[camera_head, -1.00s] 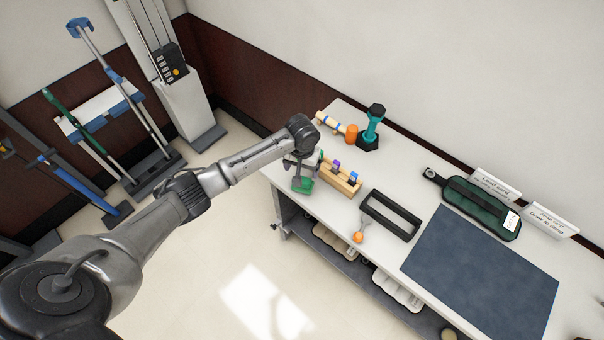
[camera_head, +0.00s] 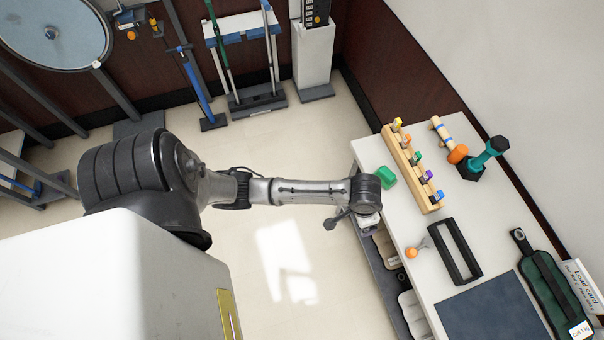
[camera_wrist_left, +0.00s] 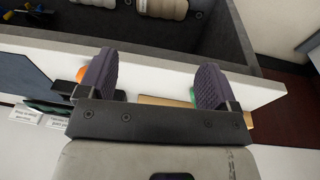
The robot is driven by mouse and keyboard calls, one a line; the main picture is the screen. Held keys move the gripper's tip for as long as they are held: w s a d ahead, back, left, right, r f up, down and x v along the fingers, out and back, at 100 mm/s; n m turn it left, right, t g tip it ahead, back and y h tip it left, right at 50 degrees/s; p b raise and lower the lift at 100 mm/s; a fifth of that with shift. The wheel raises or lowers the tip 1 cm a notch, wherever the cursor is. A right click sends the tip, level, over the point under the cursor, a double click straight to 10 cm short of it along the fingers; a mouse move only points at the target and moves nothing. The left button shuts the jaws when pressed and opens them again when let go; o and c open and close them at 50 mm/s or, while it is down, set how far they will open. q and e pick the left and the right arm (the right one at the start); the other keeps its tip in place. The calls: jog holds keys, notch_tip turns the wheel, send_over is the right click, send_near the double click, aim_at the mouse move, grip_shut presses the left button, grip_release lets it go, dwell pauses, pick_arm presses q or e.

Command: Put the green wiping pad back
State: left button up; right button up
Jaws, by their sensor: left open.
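The green wiping pad (camera_head: 386,177) lies on the white table (camera_head: 398,227) near its left edge, beside the wooden rack (camera_head: 411,170). In the head view my left gripper (camera_head: 344,218) is at the table's left edge, below the pad in the picture and apart from it. In the left wrist view both fingers (camera_wrist_left: 155,75) are spread with nothing between them. A bit of green shows behind the right finger there, mostly hidden. My right gripper is not in view.
The rack holds several coloured pegs.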

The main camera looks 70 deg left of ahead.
pick_arm(q)
jog(key=s+r+t, duration=0.1)
jog(key=s+r, duration=0.1)
jog(key=s, duration=0.7)
jog(key=s+r+m+t, duration=0.1)
jog(key=s+r, duration=0.1)
jog(key=s, duration=0.7)
jog(key=shift+r+m+y, duration=0.3)
jog(key=shift+y, duration=0.1)
jog(key=shift+d, duration=0.15)
